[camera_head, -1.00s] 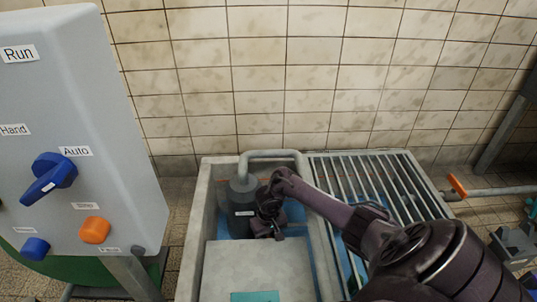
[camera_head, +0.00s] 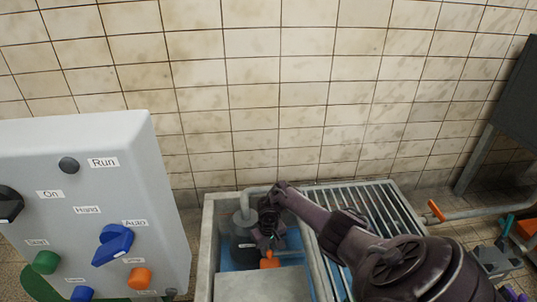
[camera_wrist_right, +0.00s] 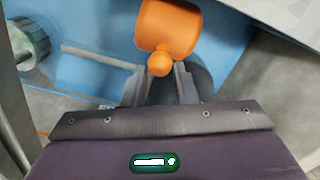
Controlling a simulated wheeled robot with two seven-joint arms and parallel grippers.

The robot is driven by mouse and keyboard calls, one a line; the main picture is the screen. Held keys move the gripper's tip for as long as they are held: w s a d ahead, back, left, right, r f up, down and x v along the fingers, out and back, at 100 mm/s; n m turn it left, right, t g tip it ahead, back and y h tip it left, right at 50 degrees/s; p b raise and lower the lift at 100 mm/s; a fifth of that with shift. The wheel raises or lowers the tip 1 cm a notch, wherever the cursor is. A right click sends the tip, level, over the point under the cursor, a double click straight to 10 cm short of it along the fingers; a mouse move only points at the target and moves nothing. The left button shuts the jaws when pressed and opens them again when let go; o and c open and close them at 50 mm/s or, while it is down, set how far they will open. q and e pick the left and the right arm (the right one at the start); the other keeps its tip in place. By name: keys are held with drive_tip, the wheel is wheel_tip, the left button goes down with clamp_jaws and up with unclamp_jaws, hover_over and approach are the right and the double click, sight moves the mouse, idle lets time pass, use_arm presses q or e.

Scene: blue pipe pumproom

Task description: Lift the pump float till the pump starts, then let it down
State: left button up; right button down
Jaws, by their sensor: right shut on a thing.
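The orange pump float (camera_head: 268,264) hangs below my right gripper (camera_head: 269,248) in the sump, beside the dark grey pump (camera_head: 243,245). In the right wrist view my right gripper (camera_wrist_right: 160,76) is shut on the small round knob of the float (camera_wrist_right: 168,28), with the larger orange body beyond the fingertips. Blue water shows around it. On the grey control panel (camera_head: 150,190), the Run lamp (camera_head: 69,165) looks dark, and the blue selector (camera_head: 113,244) is by the Auto label. My left gripper is not in view.
The concrete sump wall (camera_head: 204,250) surrounds the pump, and a grey slab (camera_head: 262,287) covers its near part. A metal grating (camera_head: 375,212) lies to the right under my right arm. A pipe with an orange handle (camera_head: 437,210) runs farther right.

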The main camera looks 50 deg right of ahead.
drive_tip(key=w+d+r, duration=0.1)
drive_tip(key=w+d+r+p, duration=0.1)
drive_tip(key=r, duration=0.1)
drive_tip(key=shift+d, duration=0.1)
drive_tip(key=c, duration=2.2)
unclamp_jaws()
drive_tip(key=shift+f, duration=0.1)
drive_tip(key=c, duration=1.7)
unclamp_jaws()
drive_tip(key=shift+s+f, duration=0.1)
drive_tip(key=shift+s, duration=0.1)
drive_tip(key=o, duration=0.5)
